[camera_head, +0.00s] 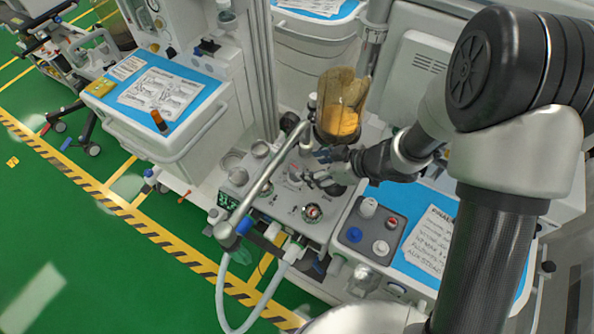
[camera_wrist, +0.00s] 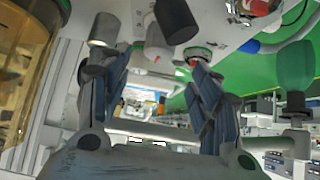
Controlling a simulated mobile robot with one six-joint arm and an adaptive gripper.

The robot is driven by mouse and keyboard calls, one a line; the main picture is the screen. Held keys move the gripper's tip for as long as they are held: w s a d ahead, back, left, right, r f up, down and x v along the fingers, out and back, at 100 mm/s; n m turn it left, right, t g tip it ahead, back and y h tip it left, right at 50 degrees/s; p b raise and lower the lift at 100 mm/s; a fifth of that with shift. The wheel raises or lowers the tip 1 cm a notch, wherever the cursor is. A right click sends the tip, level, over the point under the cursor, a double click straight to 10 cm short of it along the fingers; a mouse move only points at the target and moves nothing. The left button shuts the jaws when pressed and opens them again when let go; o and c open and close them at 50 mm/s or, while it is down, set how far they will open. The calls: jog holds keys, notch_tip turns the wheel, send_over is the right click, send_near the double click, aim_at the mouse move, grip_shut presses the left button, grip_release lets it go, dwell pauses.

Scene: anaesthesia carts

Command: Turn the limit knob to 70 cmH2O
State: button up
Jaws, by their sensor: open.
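My gripper (camera_head: 316,166) reaches in from the right over the control panel (camera_head: 275,205) of the anaesthesia machine. In the wrist view my gripper (camera_wrist: 152,72) has its two dark fingers spread wide, with nothing held between them. A pale cylindrical knob (camera_wrist: 157,42) shows beyond and between the fingertips. A round part with a red and green marking (camera_wrist: 199,54) lies by the right fingertip. I cannot tell which of these is the limit knob, and no scale or number is readable. Part of the panel is hidden behind my gripper in the head view.
A clear canister with orange granules (camera_head: 341,118) stands close behind my gripper. A round gauge (camera_head: 312,212) sits on the panel's front. A metal tube (camera_head: 272,172) crosses the panel on the left. A blue-topped cart (camera_head: 195,95) is at left.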

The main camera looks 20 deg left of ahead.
aim_at(298, 169)
jog(key=b+x, duration=0.2)
jog(key=x, duration=0.6)
jog(key=shift+w+a+f+b, duration=0.15)
jog(key=shift+b, duration=0.2)
jog(key=c, duration=1.1)
